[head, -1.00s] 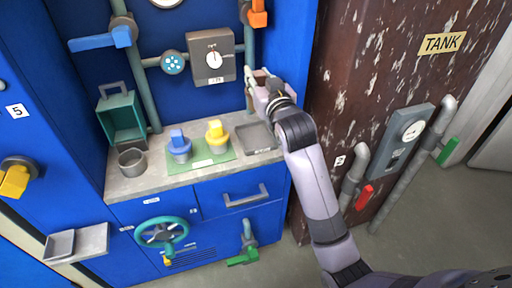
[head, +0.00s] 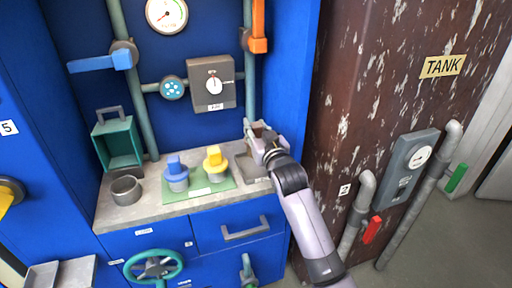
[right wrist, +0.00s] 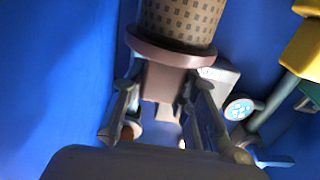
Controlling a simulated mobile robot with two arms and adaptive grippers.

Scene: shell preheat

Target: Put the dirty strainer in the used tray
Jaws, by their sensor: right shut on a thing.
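The dirty strainer (right wrist: 180,20) shows in the right wrist view as a brown mesh cylinder with a round brown flange and a squarish grip block. My right gripper (right wrist: 162,105) is shut on that block, one finger on each side. In the head view my right gripper (head: 258,135) is just above the used tray, and the strainer is mostly hidden there. The used tray (head: 250,170) is a shallow grey tray at the right end of the counter, partly covered by the gripper. Whether the strainer touches it cannot be told. My left gripper is not in view.
Left of the tray, a blue-topped part (head: 175,172) and a yellow-topped part (head: 215,163) stand on a green mat (head: 205,190). A grey cup (head: 126,190) and a teal box (head: 118,145) are farther left. A rusty tank (head: 350,100) rises at the right.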

